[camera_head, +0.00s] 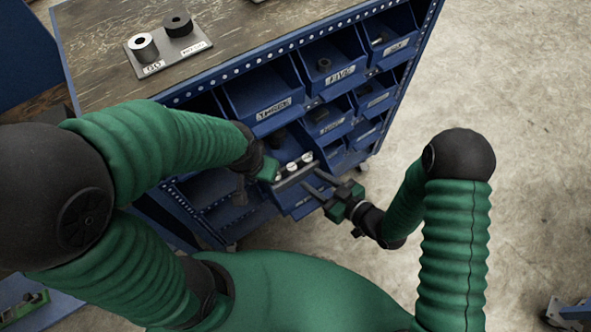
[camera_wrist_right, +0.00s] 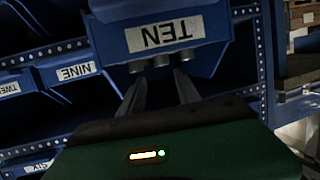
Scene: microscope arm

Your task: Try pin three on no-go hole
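A plate (camera_head: 183,51) on the bench top holds a silver cylinder (camera_head: 143,46) by a GO label and a black cylinder (camera_head: 178,22) by a label that seems to read NO-GO.
Blue labelled bins fill the bench's front, including THREE (camera_head: 272,108) and FIVE (camera_head: 341,75). The TEN bin (camera_wrist_right: 162,37) is just beyond my right fingertips in the wrist view. Open concrete floor (camera_head: 500,100) lies at the right.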

